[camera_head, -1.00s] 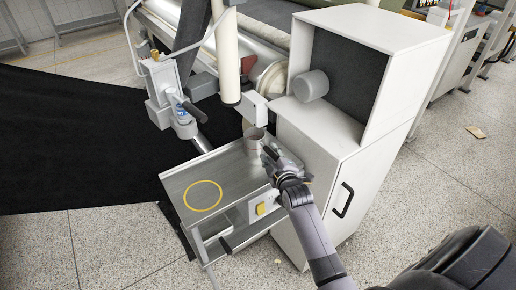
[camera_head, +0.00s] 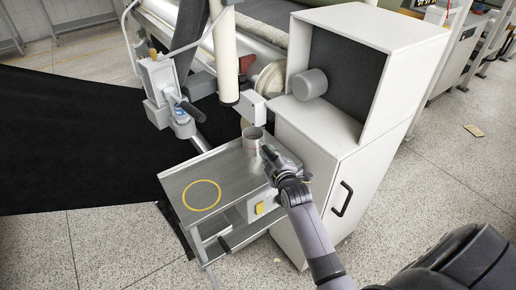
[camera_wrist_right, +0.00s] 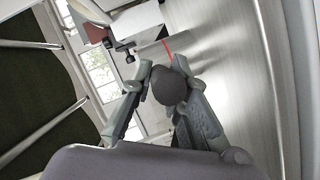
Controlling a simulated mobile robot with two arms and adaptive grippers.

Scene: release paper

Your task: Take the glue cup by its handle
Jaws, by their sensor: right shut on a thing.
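The glue cup (camera_head: 252,140) is a small silver-grey metal cylinder. It stands upright at the back right of the metal table (camera_head: 222,168), beside the white cabinet. My right gripper (camera_head: 267,154) is at the cup's near right side and shut on its handle. In the head view the fingers mostly hide the handle. In the right wrist view a dark rounded piece, apparently the handle (camera_wrist_right: 168,87), lies between the two fingers. My left gripper is not in view.
A yellow ring (camera_head: 202,195) marks a clear part of the table top. The white cabinet (camera_head: 305,135) stands close on the right, with a grey cylinder (camera_head: 311,84) in its open upper part. A machine head (camera_head: 163,92) and a cream post (camera_head: 228,60) stand behind the table.

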